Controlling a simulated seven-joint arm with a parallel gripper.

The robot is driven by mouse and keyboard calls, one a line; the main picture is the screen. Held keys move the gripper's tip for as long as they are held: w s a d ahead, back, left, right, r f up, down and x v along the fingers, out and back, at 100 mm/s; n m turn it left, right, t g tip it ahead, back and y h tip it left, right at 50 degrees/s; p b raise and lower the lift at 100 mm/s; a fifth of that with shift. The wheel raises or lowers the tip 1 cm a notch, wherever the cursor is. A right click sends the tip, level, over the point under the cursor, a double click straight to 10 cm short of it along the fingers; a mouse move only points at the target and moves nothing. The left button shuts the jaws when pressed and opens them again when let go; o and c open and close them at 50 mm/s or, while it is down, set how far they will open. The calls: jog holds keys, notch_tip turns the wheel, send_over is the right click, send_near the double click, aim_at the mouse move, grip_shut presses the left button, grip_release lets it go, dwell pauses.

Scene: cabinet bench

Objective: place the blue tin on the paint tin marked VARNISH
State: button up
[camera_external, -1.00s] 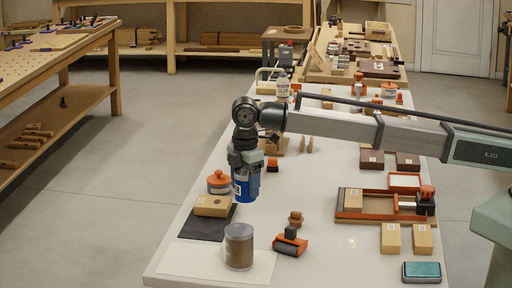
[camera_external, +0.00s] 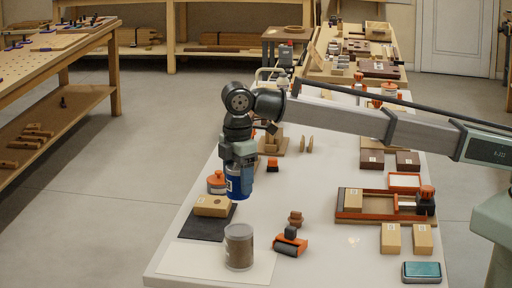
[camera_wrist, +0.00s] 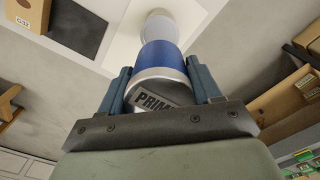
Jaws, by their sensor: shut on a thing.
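My gripper (camera_external: 239,163) is shut on the blue tin (camera_external: 238,186) and holds it upright above the table. In the wrist view the blue tin (camera_wrist: 158,60) sits between the two fingers, and its grey top shows part of a word, "PRIM". A clear-sided cylindrical container with brown contents (camera_external: 239,250) stands on the white sheet, in front of the held tin and apart from it. In the wrist view a pale round shape (camera_wrist: 160,22) shows beyond the blue tin. I cannot read the word VARNISH on anything.
A tan block (camera_external: 212,206) lies on a dark mat (camera_external: 205,225) close to the held tin. An orange-lidded container (camera_external: 216,183) stands behind it. An orange-and-black tool (camera_external: 290,245) lies to the right. The white sheet (camera_external: 190,262) has bare room left of the clear container.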

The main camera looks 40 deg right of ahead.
jog(key=shift+f, duration=4.65)
jog(key=shift+f, duration=0.15)
jog(key=o, duration=1.2)
notch_tip(320, 180, up, 12)
jog(key=shift+r, duration=0.15)
